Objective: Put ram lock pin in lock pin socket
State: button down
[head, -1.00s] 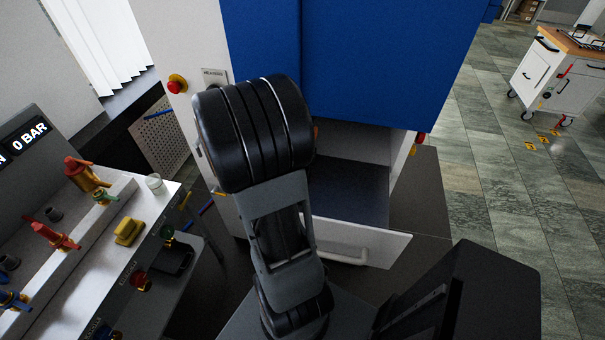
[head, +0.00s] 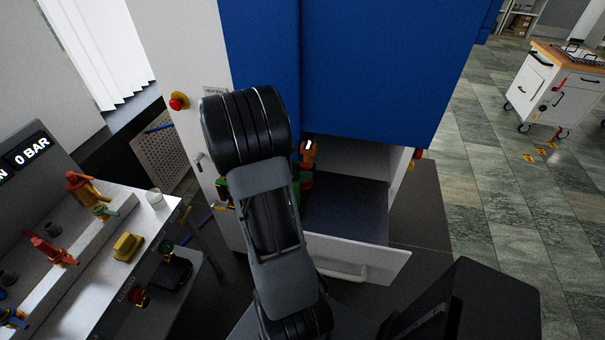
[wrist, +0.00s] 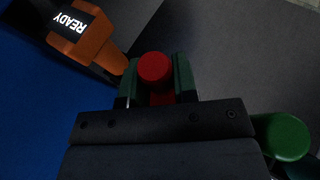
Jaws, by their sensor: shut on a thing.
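In the wrist view my gripper (wrist: 156,88) is shut on a red round-headed piece (wrist: 155,68), which I take to be the ram lock pin. The red head shows between the two dark green fingers; its lower end is hidden. An orange body with a lit READY display (wrist: 82,37) is just up and left of the fingers. The same orange part (head: 307,153) shows in the head view at the press opening, right of my arm. I cannot make out the lock pin socket for sure.
A green round knob (wrist: 281,137) is close to the gripper's right side in the wrist view. The blue press front (head: 370,70) overhangs an open drawer (head: 375,265). A bench with valves (head: 110,240) is at left. A white cart (head: 555,85) stands far right.

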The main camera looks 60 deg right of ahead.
jog(key=shift+f, duration=0.25)
jog(key=shift+f, duration=0.1)
jog(key=shift+f, duration=0.15)
jog(key=c, duration=0.9)
grip_release()
